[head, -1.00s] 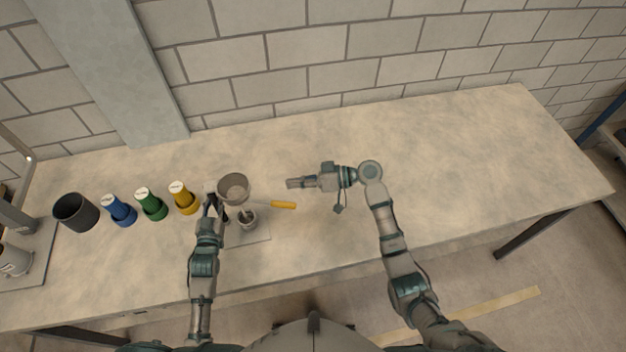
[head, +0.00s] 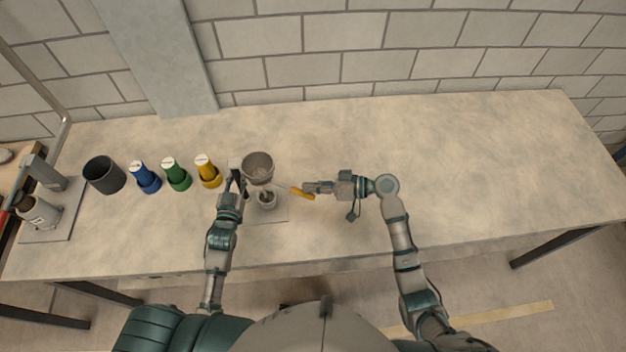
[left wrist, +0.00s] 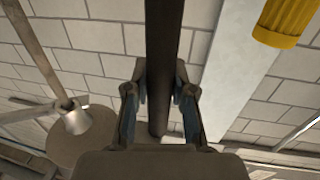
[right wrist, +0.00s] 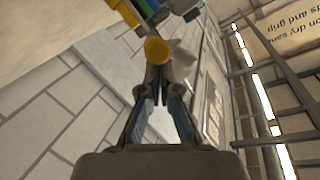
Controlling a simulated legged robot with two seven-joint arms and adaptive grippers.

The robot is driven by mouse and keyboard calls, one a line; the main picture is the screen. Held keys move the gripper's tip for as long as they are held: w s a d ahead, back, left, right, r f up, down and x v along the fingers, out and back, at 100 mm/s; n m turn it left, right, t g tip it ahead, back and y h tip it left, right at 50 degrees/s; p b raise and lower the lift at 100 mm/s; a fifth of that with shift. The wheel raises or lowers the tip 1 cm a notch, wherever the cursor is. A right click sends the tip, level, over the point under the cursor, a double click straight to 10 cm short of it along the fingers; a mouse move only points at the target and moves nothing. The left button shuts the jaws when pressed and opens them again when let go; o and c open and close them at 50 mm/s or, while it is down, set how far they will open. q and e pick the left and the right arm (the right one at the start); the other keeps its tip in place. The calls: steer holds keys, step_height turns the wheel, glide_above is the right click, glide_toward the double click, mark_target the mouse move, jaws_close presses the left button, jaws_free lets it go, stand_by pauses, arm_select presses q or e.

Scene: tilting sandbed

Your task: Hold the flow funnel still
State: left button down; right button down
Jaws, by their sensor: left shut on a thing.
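The flow funnel, a grey cup (head: 258,168), sits on a stand left of centre in the head view, above a small cup (head: 267,200). My left gripper (head: 237,180) is beside it on the left, shut on a dark upright post (left wrist: 163,40). A pale cone (left wrist: 76,120) shows left of the post in the left wrist view. A yellow handle (head: 301,193) lies right of the funnel. My right gripper (head: 308,187) has its fingertips at that handle. The handle's round end (right wrist: 157,50) lies at the nearly closed fingertips; I cannot tell whether they grip it.
Blue (head: 145,177), green (head: 176,174) and yellow (head: 208,171) bottles stand in a row left of the funnel. A dark cup (head: 104,175) stands beyond them. Lab gear (head: 40,212) is at the far left. The bench (head: 480,160) is clear on the right.

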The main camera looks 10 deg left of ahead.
arm_select(q)
steer(key=shift+f, duration=0.1)
arm_select(e)
steer(key=shift+s+f, duration=0.1)
steer(key=shift+f, duration=0.05)
steer(key=w+d+r, duration=0.1)
steer(key=d+r, duration=0.4)
steer(key=d, duration=0.5)
steer(key=shift+d+r, duration=0.15)
steer(key=shift+r, duration=0.1)
arm_select(q)
steer(key=c, duration=0.9)
jaws_free()
